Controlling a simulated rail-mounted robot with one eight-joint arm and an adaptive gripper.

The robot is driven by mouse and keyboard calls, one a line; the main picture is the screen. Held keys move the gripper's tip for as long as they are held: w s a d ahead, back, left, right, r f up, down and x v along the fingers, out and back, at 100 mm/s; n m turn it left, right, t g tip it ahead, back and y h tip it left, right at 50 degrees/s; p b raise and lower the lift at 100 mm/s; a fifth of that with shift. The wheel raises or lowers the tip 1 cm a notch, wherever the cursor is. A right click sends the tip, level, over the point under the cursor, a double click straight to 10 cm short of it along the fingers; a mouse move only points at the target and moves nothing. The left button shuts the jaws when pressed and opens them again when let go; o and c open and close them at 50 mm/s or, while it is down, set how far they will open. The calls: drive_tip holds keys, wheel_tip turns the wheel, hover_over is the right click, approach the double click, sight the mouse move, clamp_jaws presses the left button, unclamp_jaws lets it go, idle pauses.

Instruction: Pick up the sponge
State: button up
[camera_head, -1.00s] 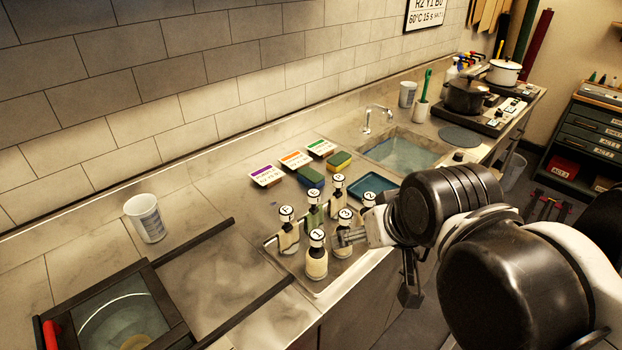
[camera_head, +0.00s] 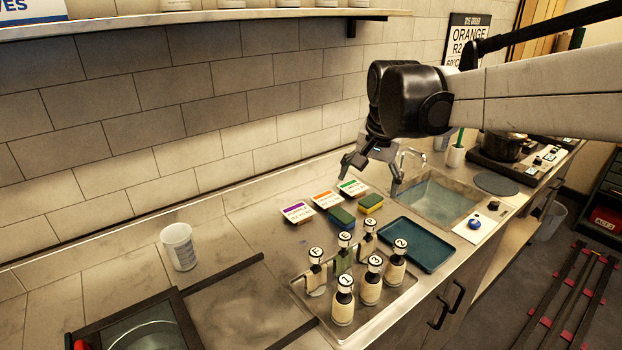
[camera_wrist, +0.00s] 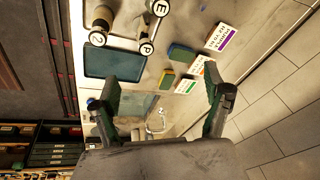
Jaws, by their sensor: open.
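Two small sponges lie on the counter in front of the label cards. The nearer one (camera_head: 341,217) has a dark green top and shows bluish sides. The other sponge (camera_head: 371,203), green over yellow, sits to its right. Both also show in the wrist view, the bluish one (camera_wrist: 182,52) and the yellow-green one (camera_wrist: 167,79). My gripper (camera_head: 371,177) is open and empty, pointing down above the counter behind the sponges, near the sink. In the wrist view its two fingers (camera_wrist: 164,100) are wide apart, with the sponges beyond them.
A blue tray (camera_head: 416,244) lies right of the sponges. Several numbered and lettered bottles stand on a metal tray (camera_head: 300,287) in front. Cards (camera_head: 326,199) lie behind and left. The sink (camera_head: 440,203) is to the right, a white cup (camera_head: 178,246) far left.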

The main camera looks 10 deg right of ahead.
drive_tip(key=w+f+m+g, duration=0.2)
drive_tip(key=w+f+m, duration=0.15)
drive_tip(key=w, duration=0.75)
drive_tip(key=m+g+p, duration=0.2)
hover_over(343, 214)
drive_tip(key=f, duration=1.7)
drive_tip(key=shift+w+d, duration=0.1)
drive_tip(key=shift+w, duration=0.2)
drive_tip(key=shift+s+f+p, duration=0.2)
drive_tip(key=shift+f+p, duration=0.4)
drive_tip(key=shift+f, duration=2.15)
drive_tip(key=shift+c, duration=0.4)
drive_tip(key=c, duration=0.4)
drive_tip(key=shift+c, duration=0.2)
drive_tip(key=shift+r, duration=0.15)
